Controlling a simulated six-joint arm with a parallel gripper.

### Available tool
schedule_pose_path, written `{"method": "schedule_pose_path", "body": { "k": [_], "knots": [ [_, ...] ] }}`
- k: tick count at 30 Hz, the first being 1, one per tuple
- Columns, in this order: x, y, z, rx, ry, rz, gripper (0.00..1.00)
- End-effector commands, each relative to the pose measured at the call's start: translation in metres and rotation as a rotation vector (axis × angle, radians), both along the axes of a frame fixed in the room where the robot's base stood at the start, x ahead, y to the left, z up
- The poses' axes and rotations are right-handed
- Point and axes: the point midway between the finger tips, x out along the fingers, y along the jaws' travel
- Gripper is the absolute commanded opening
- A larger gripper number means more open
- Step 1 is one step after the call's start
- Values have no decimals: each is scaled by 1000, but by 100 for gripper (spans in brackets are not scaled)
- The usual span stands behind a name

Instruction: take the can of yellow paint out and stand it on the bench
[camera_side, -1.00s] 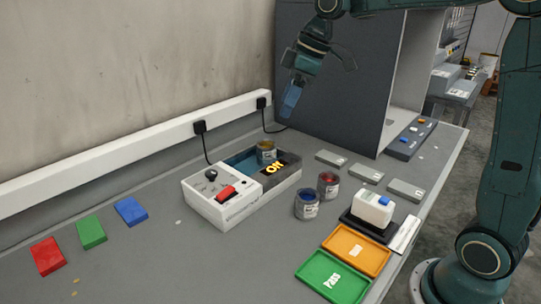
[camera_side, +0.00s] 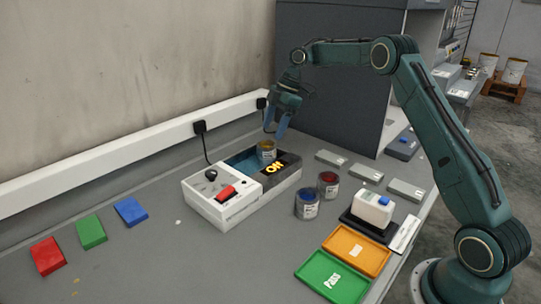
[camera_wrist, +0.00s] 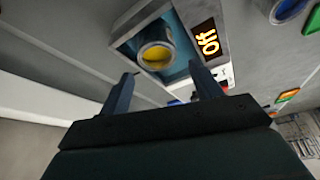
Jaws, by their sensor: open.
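The can of yellow paint (camera_side: 267,151) stands upright in the blue-lined well of the white and grey machine (camera_side: 225,208) on the bench. In the wrist view the open can (camera_wrist: 156,57) shows yellow paint inside a metal rim. My gripper (camera_side: 276,132) is open and empty, above the can and slightly toward the back. Its fingers (camera_wrist: 162,71) are apart in the wrist view, with the can beyond them. I see no contact between them and the can.
A blue paint can (camera_side: 307,205) and a red paint can (camera_side: 328,185) stand right of the machine. A dark cabinet (camera_side: 335,85) rises behind.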

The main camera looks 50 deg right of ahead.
Motion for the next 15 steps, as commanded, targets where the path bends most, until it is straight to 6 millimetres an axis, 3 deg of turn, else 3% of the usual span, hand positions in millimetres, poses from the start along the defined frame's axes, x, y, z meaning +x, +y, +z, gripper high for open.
{"method": "schedule_pose_path", "body": {
  "k": [15],
  "knots": [
    [4,-1,-17,4,-1,22,64]
  ]
}}
